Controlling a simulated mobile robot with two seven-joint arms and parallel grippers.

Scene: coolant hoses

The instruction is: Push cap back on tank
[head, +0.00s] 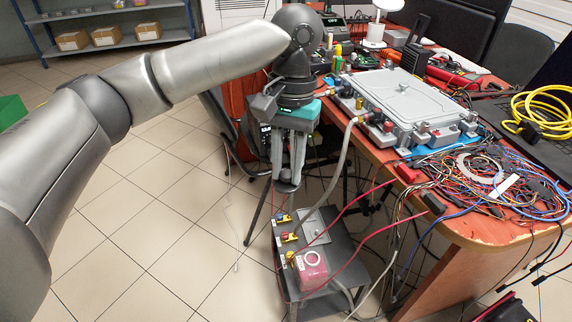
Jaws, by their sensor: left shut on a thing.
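The tank (312,277) is a translucent pink-red box on the low grey stand beside the table. A white ring (312,258) with a pinkish middle shows on its top. My left gripper (287,180) points down, above and a little left of the tank, clear of it. It is shut on a small dark thing, most likely the cap (286,187); the fingers hide much of it. My right gripper is not in view.
The low stand (337,245) carries yellow-and-red fittings (287,237) and a grey panel (313,226). A grey hose and red cables run from the table to it. The orange table (490,225) holds a grey case (405,98) and tangled wires. Tiled floor at left is free.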

